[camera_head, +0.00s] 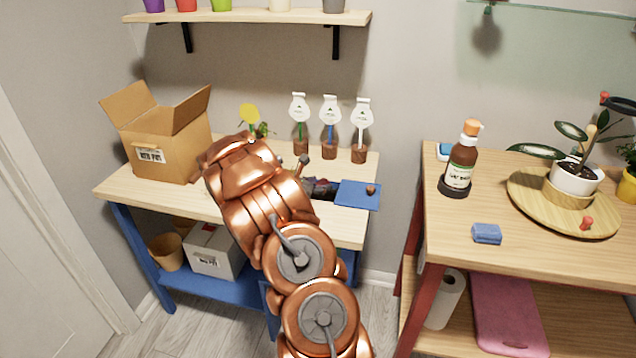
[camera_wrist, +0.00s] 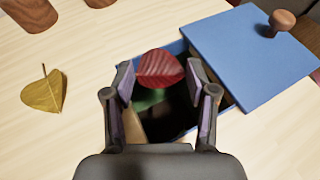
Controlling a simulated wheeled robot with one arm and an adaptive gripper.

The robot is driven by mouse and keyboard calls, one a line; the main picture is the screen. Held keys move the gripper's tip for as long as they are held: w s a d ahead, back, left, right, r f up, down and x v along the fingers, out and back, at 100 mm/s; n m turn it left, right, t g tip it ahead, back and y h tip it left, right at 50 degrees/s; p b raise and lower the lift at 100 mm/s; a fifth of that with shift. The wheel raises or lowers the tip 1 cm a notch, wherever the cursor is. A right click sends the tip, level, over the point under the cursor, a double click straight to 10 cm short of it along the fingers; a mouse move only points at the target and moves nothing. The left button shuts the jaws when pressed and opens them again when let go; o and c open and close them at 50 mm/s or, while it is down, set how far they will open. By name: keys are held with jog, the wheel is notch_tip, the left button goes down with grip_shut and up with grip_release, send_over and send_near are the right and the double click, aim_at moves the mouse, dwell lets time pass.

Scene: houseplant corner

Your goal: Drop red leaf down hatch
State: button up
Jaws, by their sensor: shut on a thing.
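My gripper (camera_wrist: 160,78) is shut on a red leaf (camera_wrist: 161,66), which shows between its fingertips in the wrist view. The leaf is held over the dark hatch opening (camera_wrist: 178,118) in the table top. Something green shows inside the opening below the leaf. The blue hatch lid (camera_wrist: 245,58) with a round wooden knob (camera_wrist: 282,21) lies slid to the right, leaving the opening uncovered.
A yellow leaf (camera_wrist: 44,94) lies on the table left of the hatch. Several labelled brown pots (camera_head: 330,148) stand along the back. An open cardboard box (camera_head: 165,145) is at the left. A second table (camera_head: 470,215) at the right holds a bottle (camera_head: 460,165) and plants.

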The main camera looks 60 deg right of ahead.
jog(key=o, duration=0.8)
jog(key=shift+c, duration=0.2)
jog(key=shift+a, duration=0.1)
jog(key=v, duration=1.1)
jog(key=shift+a+r, duration=0.1)
jog(key=shift+a, duration=0.3)
jog(key=shift+w, duration=0.1)
jog(key=shift+r, duration=0.1)
